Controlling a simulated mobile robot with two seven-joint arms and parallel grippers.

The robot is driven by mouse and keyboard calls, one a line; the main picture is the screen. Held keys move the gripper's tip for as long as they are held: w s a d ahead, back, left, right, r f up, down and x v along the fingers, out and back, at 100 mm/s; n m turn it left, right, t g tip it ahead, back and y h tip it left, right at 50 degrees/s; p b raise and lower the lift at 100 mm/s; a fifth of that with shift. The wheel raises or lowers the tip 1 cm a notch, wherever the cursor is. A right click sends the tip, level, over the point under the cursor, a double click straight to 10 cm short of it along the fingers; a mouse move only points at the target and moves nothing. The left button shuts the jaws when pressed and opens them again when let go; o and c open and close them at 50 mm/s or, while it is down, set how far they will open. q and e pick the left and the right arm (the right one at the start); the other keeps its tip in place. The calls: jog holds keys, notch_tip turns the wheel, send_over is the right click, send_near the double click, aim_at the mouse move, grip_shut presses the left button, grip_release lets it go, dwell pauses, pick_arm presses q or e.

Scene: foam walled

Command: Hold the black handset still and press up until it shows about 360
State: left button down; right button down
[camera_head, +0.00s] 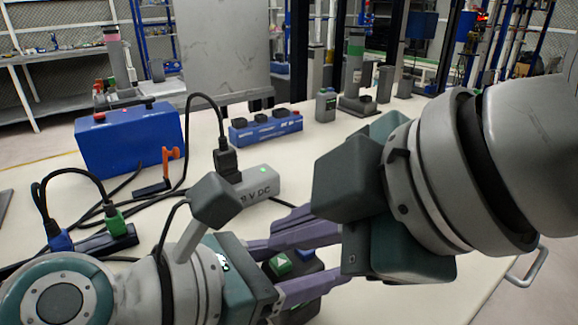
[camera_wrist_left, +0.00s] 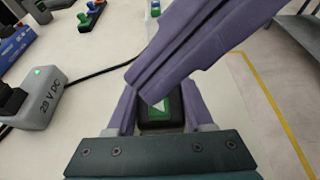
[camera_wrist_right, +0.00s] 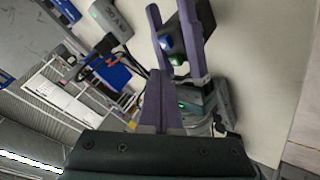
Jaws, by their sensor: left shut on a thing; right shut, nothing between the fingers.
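The black handset (camera_head: 303,258) is between the purple fingers of my left gripper (camera_head: 325,257), which is shut on it. In the left wrist view the handset (camera_wrist_left: 158,127) shows a green button with a white up arrow (camera_wrist_left: 160,108). In the right wrist view the handset (camera_wrist_right: 178,46) also shows a blue button (camera_wrist_right: 167,43). My right gripper (camera_head: 275,226) is shut and empty. Its fingertips are close to the handset in both wrist views, apart from it in the right wrist view. No number can be read on the handset.
A grey power unit (camera_head: 262,184) marked V DC with a green light stands behind the grippers. A blue box (camera_head: 130,140), a blue socket strip (camera_head: 265,128), an orange-handled lever (camera_head: 168,163) and loose black cables lie around. The table's right side (camera_head: 480,275) is clear.

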jog(key=shift+f, duration=0.2)
dwell(0.6)
jog(key=shift+f, duration=0.25)
jog(key=shift+f, duration=0.5)
dwell(1.4)
jog(key=shift+r, duration=0.1)
dwell(0.5)
jog(key=shift+r, duration=0.8)
jog(key=shift+r, duration=0.1)
notch_tip(320, 180, up, 5)
jog(key=shift+f, duration=0.1)
dwell(0.7)
